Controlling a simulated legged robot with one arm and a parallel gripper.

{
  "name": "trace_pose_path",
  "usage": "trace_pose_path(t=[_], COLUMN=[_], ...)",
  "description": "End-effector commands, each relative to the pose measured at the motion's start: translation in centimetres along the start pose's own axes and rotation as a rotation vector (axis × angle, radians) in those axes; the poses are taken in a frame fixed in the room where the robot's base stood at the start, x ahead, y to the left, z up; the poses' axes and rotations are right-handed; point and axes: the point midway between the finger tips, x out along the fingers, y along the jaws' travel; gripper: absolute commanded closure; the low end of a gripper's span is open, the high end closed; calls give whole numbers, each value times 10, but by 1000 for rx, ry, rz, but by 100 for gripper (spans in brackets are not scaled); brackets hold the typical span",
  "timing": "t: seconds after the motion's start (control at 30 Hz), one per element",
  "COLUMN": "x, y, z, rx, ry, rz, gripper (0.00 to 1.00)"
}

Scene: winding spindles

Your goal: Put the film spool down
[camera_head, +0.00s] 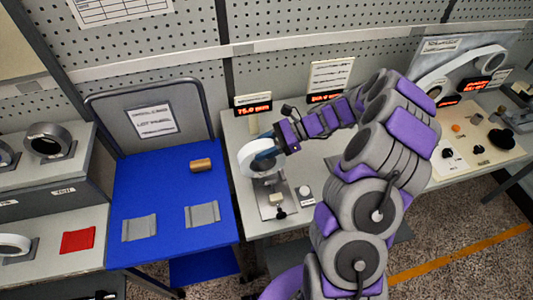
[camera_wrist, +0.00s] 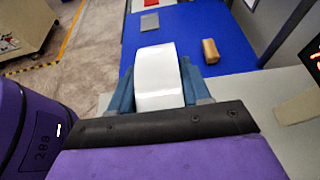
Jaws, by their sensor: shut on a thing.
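A white film spool (camera_wrist: 157,76) is held between the blue fingers of my gripper (camera_wrist: 158,85) in the wrist view. In the head view the film spool (camera_head: 258,155) shows as a white ring at the end of my arm, above the grey bench and a small metal fixture (camera_head: 278,200). My gripper (camera_head: 268,150) is shut on it. A blue cart top (camera_head: 165,220) lies just left of the bench. The spool's contact with the fixture below cannot be told.
An orange-lit display (camera_head: 253,108) stands behind my gripper.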

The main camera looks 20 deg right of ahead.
Motion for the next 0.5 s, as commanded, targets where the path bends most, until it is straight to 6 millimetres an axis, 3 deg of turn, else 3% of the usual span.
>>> trace_pose_path(t=[0.3, 0.5], x=[-15, -1], y=[-10, -8], z=[-9, -36], rx=[0, 1], ry=[1, -1], rz=[-2, 1], gripper=[100, 100])
